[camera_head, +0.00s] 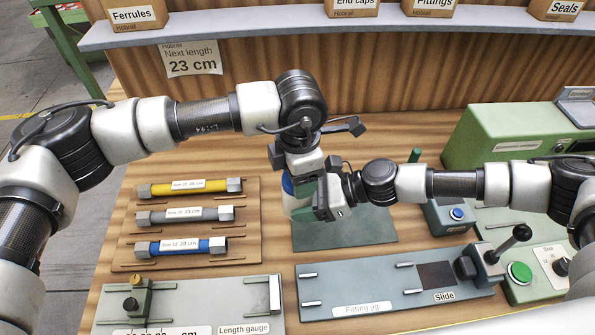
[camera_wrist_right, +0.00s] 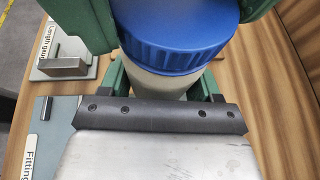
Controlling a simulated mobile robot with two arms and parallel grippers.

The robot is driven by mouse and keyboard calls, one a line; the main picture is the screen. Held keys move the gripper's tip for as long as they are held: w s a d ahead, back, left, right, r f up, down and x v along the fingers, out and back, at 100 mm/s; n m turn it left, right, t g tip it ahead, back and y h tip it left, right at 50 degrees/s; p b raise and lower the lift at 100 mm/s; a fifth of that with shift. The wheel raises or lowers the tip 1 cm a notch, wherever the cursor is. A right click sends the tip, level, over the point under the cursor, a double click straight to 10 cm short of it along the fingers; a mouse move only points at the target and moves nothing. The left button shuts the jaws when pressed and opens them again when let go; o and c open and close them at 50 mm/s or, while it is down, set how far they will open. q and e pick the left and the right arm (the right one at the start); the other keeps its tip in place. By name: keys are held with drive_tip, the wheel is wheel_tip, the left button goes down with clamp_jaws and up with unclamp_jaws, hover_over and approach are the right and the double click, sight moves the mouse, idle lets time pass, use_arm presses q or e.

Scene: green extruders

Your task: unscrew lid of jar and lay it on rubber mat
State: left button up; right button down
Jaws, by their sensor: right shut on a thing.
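The jar has a pale body (camera_wrist_right: 160,82) and a ribbed blue lid (camera_wrist_right: 175,50), and the lid sits on the jar. In the head view only a sliver of the blue lid (camera_head: 287,184) shows beside my grippers. My right gripper (camera_wrist_right: 162,86) is shut on the jar's body, below the lid. My left gripper (camera_head: 300,178) points down over the jar from above. Its green fingers flank the lid at the top of the right wrist view; whether they press on it I cannot tell. The green rubber mat (camera_head: 350,232) lies flat in front of the jar, its visible part bare.
A wooden rack (camera_head: 190,260) with yellow, grey and blue tubes stands left. The length gauge (camera_head: 210,310) and fitting jig (camera_head: 370,291) lie along the front. A green machine (camera_head: 500,130) and a lever (camera_head: 513,240) are right. A shelf (camera_head: 270,27) with boxes runs behind.

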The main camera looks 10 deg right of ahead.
use_arm(q)
drive_tip(key=o, duration=1)
